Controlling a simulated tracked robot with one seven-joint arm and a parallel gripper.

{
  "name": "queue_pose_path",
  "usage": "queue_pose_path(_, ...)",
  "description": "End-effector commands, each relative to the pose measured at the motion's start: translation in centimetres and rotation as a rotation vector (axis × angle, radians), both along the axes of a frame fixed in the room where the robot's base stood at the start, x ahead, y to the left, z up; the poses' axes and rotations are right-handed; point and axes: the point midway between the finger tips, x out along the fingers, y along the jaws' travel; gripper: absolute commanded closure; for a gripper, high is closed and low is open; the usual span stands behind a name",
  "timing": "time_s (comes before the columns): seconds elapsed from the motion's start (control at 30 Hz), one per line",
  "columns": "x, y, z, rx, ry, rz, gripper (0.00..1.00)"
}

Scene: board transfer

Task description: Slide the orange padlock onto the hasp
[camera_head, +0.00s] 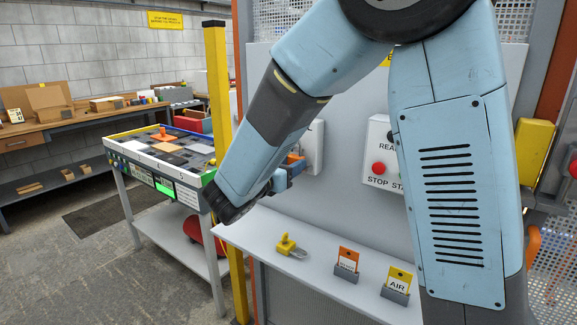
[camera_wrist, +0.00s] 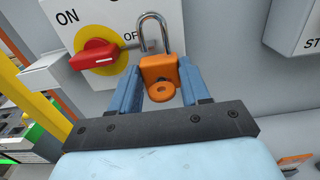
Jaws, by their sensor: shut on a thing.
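The orange padlock (camera_wrist: 160,77) is between the two blue fingers of my gripper (camera_wrist: 161,82) in the wrist view. Its metal shackle (camera_wrist: 153,32) points up, next to the switch plate. The red rotary switch handle (camera_wrist: 93,56) sits on a yellow disc, between the ON and OFF marks. A grey metal piece, perhaps the hasp (camera_wrist: 150,47), shows at the shackle; I cannot tell whether the shackle is around it. In the head view my gripper (camera_head: 292,168) is at the panel, partly hidden by my arm, with a bit of orange showing.
A yellow padlock (camera_head: 285,244) lies on the grey shelf (camera_head: 330,284). Two tag holders, one orange (camera_head: 348,260) and one yellow (camera_head: 398,280), stand to its right. A START/STOP box (camera_head: 379,150) is on the panel. A yellow post (camera_head: 222,160) stands left of my arm.

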Motion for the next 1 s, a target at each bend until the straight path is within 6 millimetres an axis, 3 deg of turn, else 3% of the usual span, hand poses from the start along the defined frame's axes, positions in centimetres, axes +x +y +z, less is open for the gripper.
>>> queue_pose_path(1.0, 1.4, -1.0, 0.0, 0.0, 0.0, 0.001, 0.84)
